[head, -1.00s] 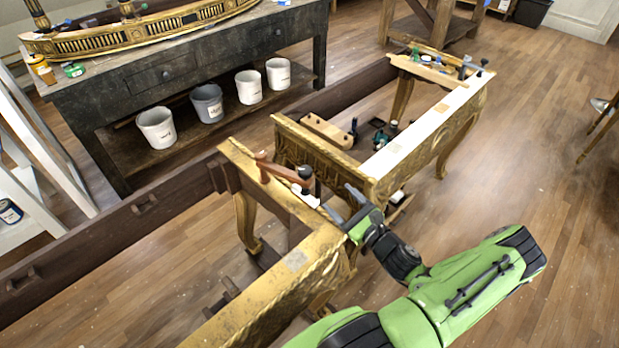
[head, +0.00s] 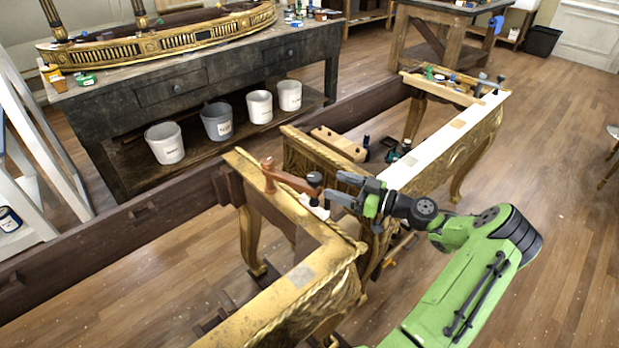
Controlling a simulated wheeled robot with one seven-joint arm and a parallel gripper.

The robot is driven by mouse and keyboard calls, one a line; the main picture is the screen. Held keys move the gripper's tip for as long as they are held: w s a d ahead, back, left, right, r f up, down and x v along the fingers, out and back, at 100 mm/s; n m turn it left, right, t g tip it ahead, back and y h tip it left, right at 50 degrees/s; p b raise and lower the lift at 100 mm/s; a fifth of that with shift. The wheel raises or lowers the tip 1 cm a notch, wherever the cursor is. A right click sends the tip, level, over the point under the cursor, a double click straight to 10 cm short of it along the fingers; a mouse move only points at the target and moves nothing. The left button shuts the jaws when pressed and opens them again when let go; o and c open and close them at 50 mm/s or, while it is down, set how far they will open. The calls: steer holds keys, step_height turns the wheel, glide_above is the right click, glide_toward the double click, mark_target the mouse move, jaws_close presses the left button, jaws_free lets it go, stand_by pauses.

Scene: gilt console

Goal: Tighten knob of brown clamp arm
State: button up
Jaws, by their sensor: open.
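The brown clamp arm (head: 288,179) lies along the top of the gilt console near its inner corner, with an upright brown post at its left end. Its dark knob (head: 314,180) stands at the right end, above a small white piece on the gilt wood. My gripper (head: 334,187) is open, its two grey fingers pointing left toward the knob. The fingertips are just right of the knob. I cannot tell whether they touch it or reach around it.
The gilt console (head: 300,262) has a second section with a white top strip (head: 447,143) at right. A wooden block (head: 338,144) and small bottles lie behind. White and grey buckets (head: 216,121) stand on the dark workbench's shelf. Open floor lies at right.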

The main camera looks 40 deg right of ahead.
mark_target(312, 173)
steer(key=x, duration=0.9)
steer(key=c, duration=1)
steer(key=shift+b, duration=0.3)
steer(key=shift+m+t+h+b, duration=0.3)
steer(key=shift+m+h+b, duration=0.05)
steer(key=shift+m+h, duration=0.15)
steer(key=m+h+b, duration=0.1)
steer(key=m+t+h+b, duration=0.1)
steer(key=h+b, duration=0.1)
steer(key=m+h+b, duration=0.1)
steer(key=h, duration=0.1)
steer(key=shift+d+f, duration=0.15)
steer(key=shift+f, duration=0.1)
steer(key=m+h+b, duration=0.2)
steer(key=h, duration=0.1)
steer(key=shift+w+d+r+t+b, duration=0.1)
steer(key=shift+d+r+t+b, duration=0.05)
steer(key=shift+t+b, duration=0.2)
steer(key=shift+d+r+m+h+b, duration=0.15)
steer(key=shift+m+h+b, duration=0.4)
steer(key=shift+m+h, duration=0.65)
steer(key=shift+r+h, duration=0.1)
steer(key=shift+h, duration=0.3)
